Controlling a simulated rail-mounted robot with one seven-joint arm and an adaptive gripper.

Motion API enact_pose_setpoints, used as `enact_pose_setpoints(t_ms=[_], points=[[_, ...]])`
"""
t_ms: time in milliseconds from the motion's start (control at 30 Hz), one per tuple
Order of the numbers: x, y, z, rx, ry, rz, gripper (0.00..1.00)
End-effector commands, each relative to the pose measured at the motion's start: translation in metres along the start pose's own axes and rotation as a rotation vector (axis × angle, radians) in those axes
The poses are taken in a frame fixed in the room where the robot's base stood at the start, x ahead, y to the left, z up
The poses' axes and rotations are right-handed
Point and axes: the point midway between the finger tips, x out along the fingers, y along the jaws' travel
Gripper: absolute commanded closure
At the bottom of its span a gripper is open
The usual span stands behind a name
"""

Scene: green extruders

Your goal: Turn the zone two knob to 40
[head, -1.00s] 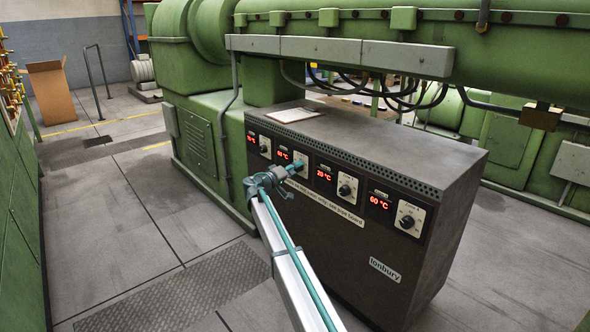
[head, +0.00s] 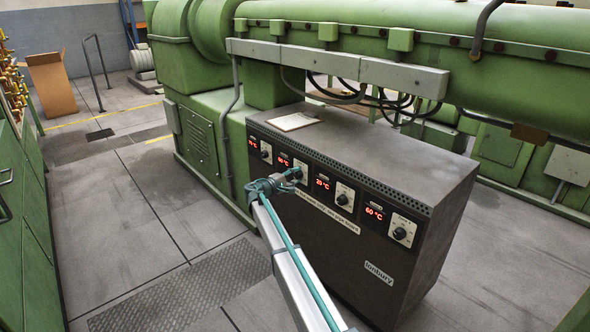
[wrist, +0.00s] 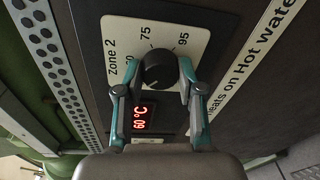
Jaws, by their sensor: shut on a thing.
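The zone two knob (wrist: 160,68) is round and black on a cream plate marked "Zone 2" (wrist: 120,58); the numbers 75 and 95 show on its dial. My gripper (wrist: 154,76) has one teal finger on each side of this knob and is shut on it. The red display (wrist: 139,118) beside it reads 60 °C. In the head view my gripper (head: 292,174) is at the second panel from the left on the dark cabinet (head: 410,275) and covers part of that knob. Where the knob's pointer stands is hard to tell.
Other knobs sit on the same front: one to the left (head: 266,154) and two to the right (head: 342,199) (head: 400,233). A clipboard (head: 293,121) lies on the cabinet top. A green extruder (head: 500,70) runs behind and above. The floor (head: 150,220) at left is open.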

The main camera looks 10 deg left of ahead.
Motion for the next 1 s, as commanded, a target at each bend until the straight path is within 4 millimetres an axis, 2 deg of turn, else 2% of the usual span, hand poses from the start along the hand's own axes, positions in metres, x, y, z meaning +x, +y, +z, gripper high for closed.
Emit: enact_pose_setpoints(t_ms=[33, 400, 967, 1000], points=[[-0.0006, 0.0050, 0.0007, -0.035, -0.003, -0.004, 0.97], [-0.0004, 0.0020, -0.0002, -0.217, -0.013, -0.018, 0.97], [-0.0004, -0.0003, -0.0004, -0.253, -0.015, -0.021, 0.97], [-0.0004, -0.0003, -0.0004, -0.253, -0.015, -0.021, 0.60]])
